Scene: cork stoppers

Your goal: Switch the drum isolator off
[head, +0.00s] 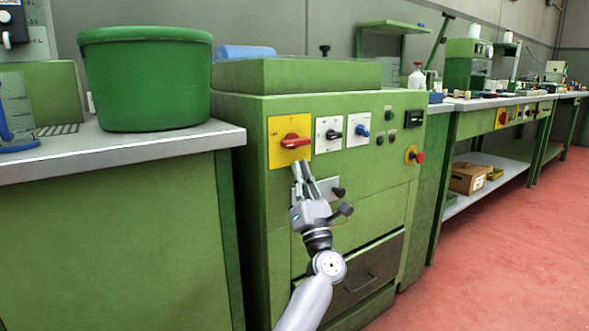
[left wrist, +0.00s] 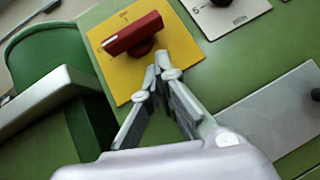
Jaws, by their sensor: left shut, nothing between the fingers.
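The drum isolator appears to be the red rotary handle (head: 291,141) on a yellow plate (head: 276,157), on the front of the green machine. In the head view the handle lies roughly level. In the left wrist view the red handle (left wrist: 132,34) and the yellow plate (left wrist: 128,83) show up close. My left gripper (head: 301,167) is shut and empty, with its fingertips just below the handle. The wrist view shows the left fingertips (left wrist: 161,66) together below the knob; whether they touch the plate I cannot tell. My right gripper is not in view.
To the right are a black-knob switch (head: 333,134), a blue-knob switch (head: 362,131) and a red button on yellow (head: 417,156). A green tub (head: 146,80) stands on the left counter (head: 180,146). Red floor is clear at right.

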